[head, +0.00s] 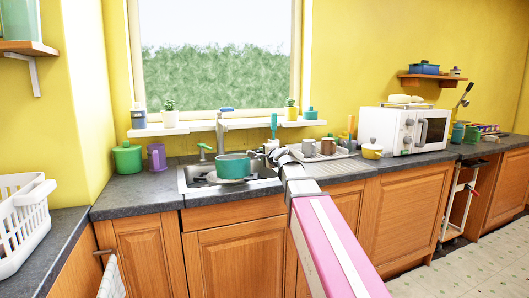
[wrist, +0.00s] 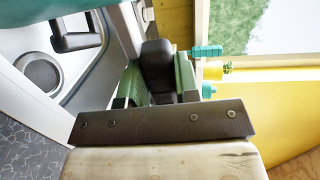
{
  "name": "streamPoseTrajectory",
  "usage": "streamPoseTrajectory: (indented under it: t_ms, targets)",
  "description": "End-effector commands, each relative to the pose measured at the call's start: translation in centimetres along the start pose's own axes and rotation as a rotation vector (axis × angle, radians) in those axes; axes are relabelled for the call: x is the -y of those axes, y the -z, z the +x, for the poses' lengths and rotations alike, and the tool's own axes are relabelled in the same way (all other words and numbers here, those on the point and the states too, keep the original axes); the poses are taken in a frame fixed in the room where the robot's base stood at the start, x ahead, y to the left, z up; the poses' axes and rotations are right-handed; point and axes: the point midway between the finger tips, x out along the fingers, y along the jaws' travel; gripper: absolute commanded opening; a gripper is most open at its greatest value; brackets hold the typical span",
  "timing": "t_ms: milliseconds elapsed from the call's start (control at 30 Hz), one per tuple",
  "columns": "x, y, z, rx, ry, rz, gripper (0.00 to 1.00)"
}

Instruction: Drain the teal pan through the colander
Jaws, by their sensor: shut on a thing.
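The teal pan (head: 234,166) is over the sink in the head view and looks about level. Its teal side also fills the top left corner of the wrist view (wrist: 30,14). A pale grey rim, seemingly the colander (head: 222,180), shows just under the pan; most of it is hidden, and I cannot tell whether they touch. My gripper (head: 275,154) is at the pan's right side. In the wrist view my gripper (wrist: 159,80) is shut on the dark pan handle (wrist: 157,62), between its green pads. The pan's inside is not clear.
The sink (head: 187,182) has a tap (head: 224,124) behind it. A green pot (head: 127,158) and purple mug (head: 157,157) stand left.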

Motion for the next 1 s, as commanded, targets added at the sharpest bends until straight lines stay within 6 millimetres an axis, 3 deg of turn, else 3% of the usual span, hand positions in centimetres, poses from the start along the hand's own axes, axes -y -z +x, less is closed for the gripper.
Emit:
streamPoseTrajectory:
  t_ms: [367, 1000]
  targets:
    - [-1.6, 0.1, 0.2, -0.002, 0.005, 0.008, 0.0]
    - [0.7, 0.1, 0.8, -0.001, -0.234, 0.031, 0.0]
